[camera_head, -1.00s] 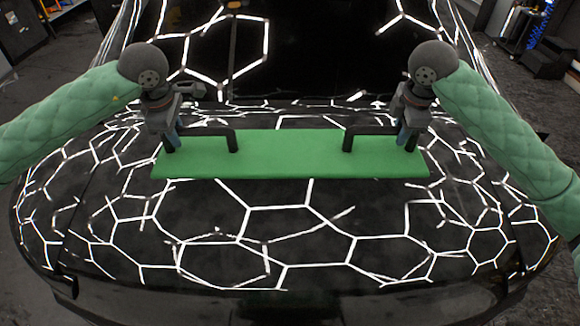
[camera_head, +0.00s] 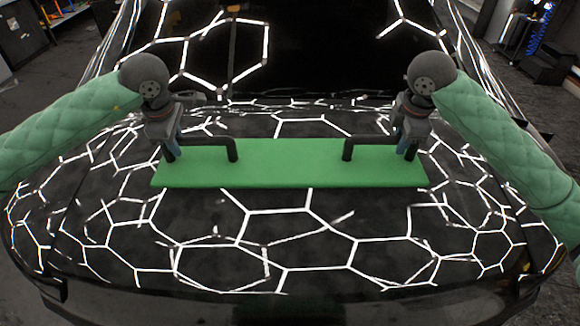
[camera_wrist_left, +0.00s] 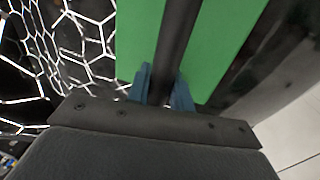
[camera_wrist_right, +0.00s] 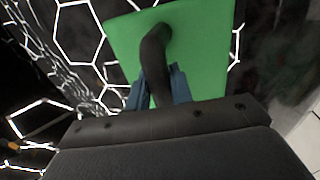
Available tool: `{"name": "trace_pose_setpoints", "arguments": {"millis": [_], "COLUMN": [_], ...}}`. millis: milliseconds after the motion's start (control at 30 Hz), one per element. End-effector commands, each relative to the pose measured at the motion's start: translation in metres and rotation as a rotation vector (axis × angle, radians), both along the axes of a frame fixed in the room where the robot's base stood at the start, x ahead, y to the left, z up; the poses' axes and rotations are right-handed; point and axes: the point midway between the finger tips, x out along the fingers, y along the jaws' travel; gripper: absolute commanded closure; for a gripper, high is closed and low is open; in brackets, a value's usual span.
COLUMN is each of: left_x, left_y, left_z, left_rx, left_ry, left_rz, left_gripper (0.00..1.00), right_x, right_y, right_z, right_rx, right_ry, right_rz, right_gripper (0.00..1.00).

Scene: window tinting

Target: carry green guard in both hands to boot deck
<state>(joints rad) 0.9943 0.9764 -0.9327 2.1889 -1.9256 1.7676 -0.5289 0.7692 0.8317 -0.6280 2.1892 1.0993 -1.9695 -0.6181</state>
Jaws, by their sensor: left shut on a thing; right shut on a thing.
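The green guard (camera_head: 290,165) is a long flat green board with a black handle near each end. It lies level over the dark rear of the car; whether it touches the surface I cannot tell. My left gripper (camera_head: 170,152) is shut on the left black handle (camera_head: 212,141), and the blue fingertips (camera_wrist_left: 162,88) straddle that bar in the left wrist view. My right gripper (camera_head: 404,150) is shut on the right black handle (camera_head: 368,140); its fingers (camera_wrist_right: 160,88) close around the bar in the right wrist view. The boot deck (camera_head: 290,225) is glossy black with white hexagon reflections.
The dark rear window (camera_head: 300,50) rises beyond the guard. Dark cabinets (camera_head: 22,35) stand at the far left. A dark cart with blue items (camera_head: 530,45) stands at the far right. The deck in front of the guard is clear.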

Motion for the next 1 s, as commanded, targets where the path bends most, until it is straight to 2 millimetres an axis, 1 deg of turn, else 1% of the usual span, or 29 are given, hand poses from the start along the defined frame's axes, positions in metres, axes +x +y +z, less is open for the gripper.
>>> {"name": "trace_pose_setpoints", "arguments": {"millis": [133,167,233,267,533,667,767,1000], "left_x": [0.000,0.000,0.000,0.000,0.000,-0.001,-0.003,-0.012], "left_y": [0.000,0.000,0.000,0.000,0.000,0.000,0.000,0.000], "left_z": [-0.007,-0.005,-0.005,-0.005,-0.004,0.004,0.018,0.063], "left_rx": [0.000,0.000,0.000,0.000,0.000,0.000,-0.001,-0.001], "left_ry": [-0.001,0.000,0.000,0.000,0.000,-0.002,-0.004,-0.004], "left_rz": [0.000,0.000,0.000,0.000,0.000,0.000,0.000,0.000], "left_gripper": [1.00,0.72,0.58,0.56,0.56,0.56,0.56,0.56], "right_x": [0.000,0.000,0.000,0.000,0.000,0.000,0.000,0.000], "right_y": [0.000,0.000,0.000,0.000,0.000,0.000,0.000,0.000], "right_z": [-0.007,-0.005,-0.005,-0.005,-0.005,-0.005,-0.005,-0.005], "right_rx": [0.000,0.000,0.000,0.000,0.000,0.000,0.000,0.000], "right_ry": [-0.001,0.000,0.000,0.000,0.000,0.000,0.000,0.000], "right_rz": [0.000,0.000,0.000,0.000,0.000,0.000,0.000,0.000], "right_gripper": [1.00,0.72,0.58,0.56,0.56,0.56,0.56,0.56]}}
